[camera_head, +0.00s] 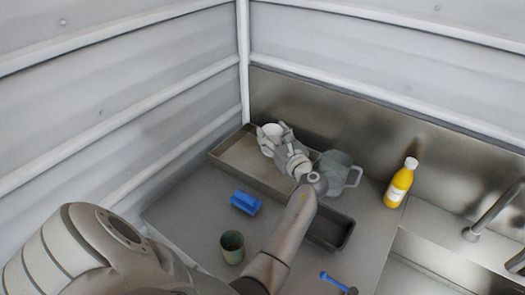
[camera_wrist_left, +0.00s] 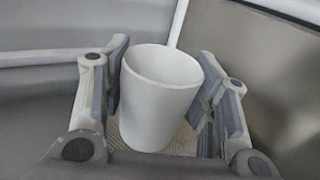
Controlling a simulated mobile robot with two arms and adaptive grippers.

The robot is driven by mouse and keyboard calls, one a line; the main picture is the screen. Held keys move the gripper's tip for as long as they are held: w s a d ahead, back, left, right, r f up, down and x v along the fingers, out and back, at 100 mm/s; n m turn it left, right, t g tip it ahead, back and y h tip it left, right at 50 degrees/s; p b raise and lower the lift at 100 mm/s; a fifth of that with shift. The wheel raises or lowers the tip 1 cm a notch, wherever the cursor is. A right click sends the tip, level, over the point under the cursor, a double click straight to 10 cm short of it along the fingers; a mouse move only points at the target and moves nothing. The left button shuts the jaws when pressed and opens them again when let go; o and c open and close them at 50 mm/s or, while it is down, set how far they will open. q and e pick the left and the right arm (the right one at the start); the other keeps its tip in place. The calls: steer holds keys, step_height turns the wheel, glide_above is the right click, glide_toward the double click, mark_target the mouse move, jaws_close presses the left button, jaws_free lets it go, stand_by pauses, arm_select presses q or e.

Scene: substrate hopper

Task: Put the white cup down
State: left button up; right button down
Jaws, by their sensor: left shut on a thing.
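The white cup (camera_head: 271,131) is upright between the fingers of my left gripper (camera_head: 273,142), over the left part of a long metal tray (camera_head: 228,157) in the head view. In the left wrist view the white cup (camera_wrist_left: 158,100) fills the space between the two finger pads of my left gripper (camera_wrist_left: 162,95), which is shut on it. Its mouth faces up, and its lower part shows above the wrist. I cannot tell whether its base touches the tray. My right gripper is not in view.
A clear jug (camera_head: 338,172) stands at the tray's right part. A yellow bottle (camera_head: 400,183) stands right, near the sink (camera_head: 425,262). A blue block-like item (camera_head: 245,203), a green cup (camera_head: 232,247) and a blue-handled tool (camera_head: 336,282) are on the counter in front. Walls close off the back and left.

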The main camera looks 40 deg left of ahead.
arm_select(q)
steer(key=w+a+f+b, duration=0.6)
steer(key=a+f+b, duration=0.3)
steer(key=b, duration=0.5)
steer(key=shift+a, duration=1.05)
steer(key=f+b, duration=0.3)
steer(key=b, duration=0.1)
steer(key=shift+w+a+f+b, duration=0.15)
steer(key=shift+a+f+b, duration=0.05)
steer(key=shift+f+b, duration=0.15)
